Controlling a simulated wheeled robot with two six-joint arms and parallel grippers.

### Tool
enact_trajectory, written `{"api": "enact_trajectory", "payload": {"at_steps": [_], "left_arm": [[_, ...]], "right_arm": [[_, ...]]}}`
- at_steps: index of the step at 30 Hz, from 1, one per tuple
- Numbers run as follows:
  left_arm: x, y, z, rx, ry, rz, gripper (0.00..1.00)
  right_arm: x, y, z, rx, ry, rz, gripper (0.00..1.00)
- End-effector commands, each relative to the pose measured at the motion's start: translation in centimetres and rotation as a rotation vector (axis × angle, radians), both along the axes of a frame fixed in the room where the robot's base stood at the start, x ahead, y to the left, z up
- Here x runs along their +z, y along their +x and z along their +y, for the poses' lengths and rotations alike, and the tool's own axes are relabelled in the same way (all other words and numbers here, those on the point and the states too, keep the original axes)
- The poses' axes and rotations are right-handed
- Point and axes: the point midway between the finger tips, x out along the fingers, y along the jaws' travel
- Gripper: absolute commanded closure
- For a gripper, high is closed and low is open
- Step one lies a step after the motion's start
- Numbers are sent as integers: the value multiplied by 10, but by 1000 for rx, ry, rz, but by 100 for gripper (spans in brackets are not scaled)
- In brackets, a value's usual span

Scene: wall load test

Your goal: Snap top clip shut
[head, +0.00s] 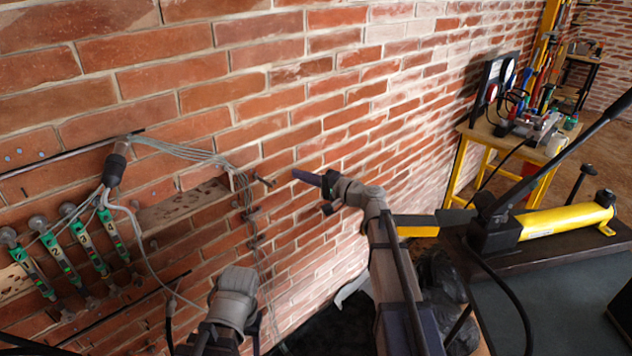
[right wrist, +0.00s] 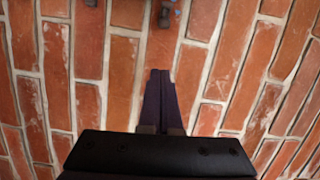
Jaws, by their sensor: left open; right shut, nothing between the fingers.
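Several small dark clips run down the brick wall beside the thin grey cables. The top clip (head: 264,181) sticks out from the wall; I cannot tell surely whether it is open or shut. Lower clips (head: 252,213) sit below it along the cables (head: 243,190). My right gripper (head: 299,174) is shut and empty, its dark fingers pointing at the wall just right of the top clip, apart from it in the picture. In the right wrist view, the shut fingers (right wrist: 160,75) point up towards a small dark clip part (right wrist: 165,14). My left gripper (head: 235,285) is open, low before the wall; its fingertips are mostly hidden.
A yellow hand pump (head: 560,220) stands on a dark bench at right. A yellow tool table (head: 520,150) stands behind it. The wall right of my right gripper is bare.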

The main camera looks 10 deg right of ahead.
Motion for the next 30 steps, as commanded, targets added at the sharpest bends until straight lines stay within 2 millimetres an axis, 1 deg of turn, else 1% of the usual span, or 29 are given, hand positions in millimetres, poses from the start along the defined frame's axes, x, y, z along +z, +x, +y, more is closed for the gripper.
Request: {"api": "enact_trajectory", "payload": {"at_steps": [1,3,9,14,26,30], "left_arm": [[0,0,0,0,0,0,40],[-2,0,0,0,0,0,40],[-3,0,0,0,0,0,40],[-4,0,0,0,0,0,40],[-3,0,0,0,0,0,40],[-3,0,0,0,0,0,40]], "right_arm": [[0,9,7,1,0,0,100],[-2,-2,18,2,0,0,100],[-3,-12,35,1,0,0,100],[-4,-14,40,-1,0,0,100],[-3,-15,41,-3,0,0,100],[-3,-17,48,-22,0,0,100]]}}
